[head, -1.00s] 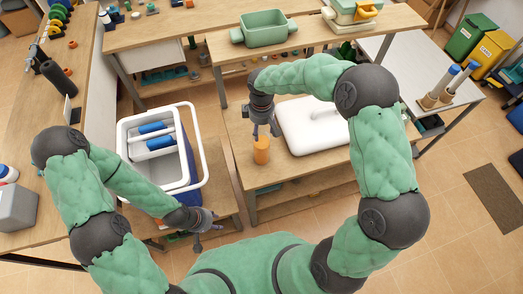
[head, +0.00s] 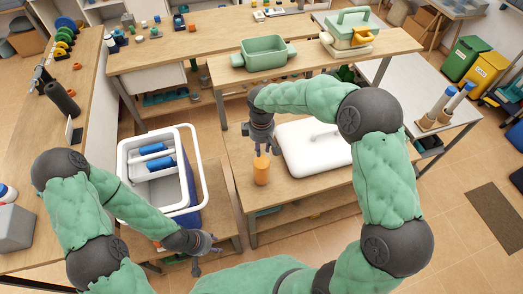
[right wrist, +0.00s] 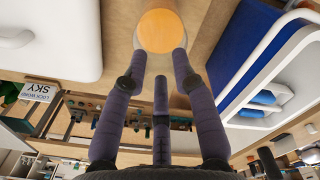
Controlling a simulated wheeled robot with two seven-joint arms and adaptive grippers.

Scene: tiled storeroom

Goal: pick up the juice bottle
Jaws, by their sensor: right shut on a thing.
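The juice bottle is an orange cylinder (head: 261,172) standing upright near the left front of the middle table. My right gripper (head: 265,150) is above it, pointing down, with its fingers shut on the bottle's top. In the right wrist view the bottle's round orange top (right wrist: 160,31) shows between the fingertips, and the fingers hide part of its side. I cannot see any gap between bottle and table. My left gripper (head: 206,252) is at the lower left, beside the cooler, with its fingers spread and nothing in them.
An open white-and-blue cooler (head: 128,208) with blue-topped items stands left of the bottle. A white lidded box (head: 312,150) is close to its right. A green tray (head: 265,62) sits on the shelf behind. Bare tabletop (head: 300,185) lies in front.

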